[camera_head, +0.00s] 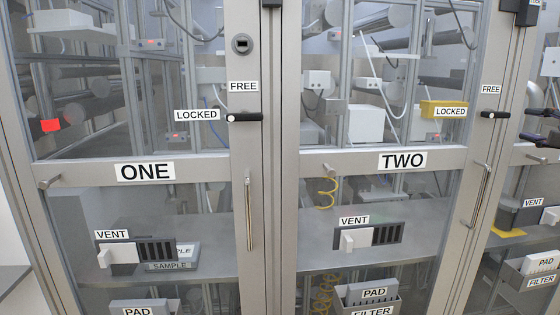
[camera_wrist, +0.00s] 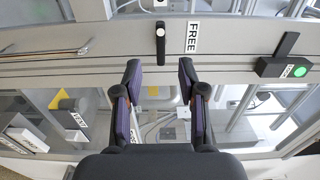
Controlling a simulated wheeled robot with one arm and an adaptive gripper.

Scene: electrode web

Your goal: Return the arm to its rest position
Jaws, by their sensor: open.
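My gripper (camera_head: 532,124) shows at the right edge of the camera_head view, in front of the third door, with its two dark fingers apart. In the camera_wrist view my gripper (camera_wrist: 158,84) is open, with a clear gap between the fingers and nothing held. Beyond the fingertips, apart from them, a black latch handle (camera_wrist: 160,45) sits on a door frame, parallel to the text of the FREE label (camera_wrist: 193,37) beside it. The rest of my arm is outside the camera_head view.
Door ONE (camera_head: 145,172) and door TWO (camera_head: 402,161) are closed, their black latches (camera_head: 244,117) (camera_head: 494,114) pointing at LOCKED. Bar handles (camera_head: 248,215) (camera_head: 476,195) and vents (camera_head: 135,252) (camera_head: 370,238) stick out. A black box with a green light (camera_wrist: 285,66) shows in the camera_wrist view.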

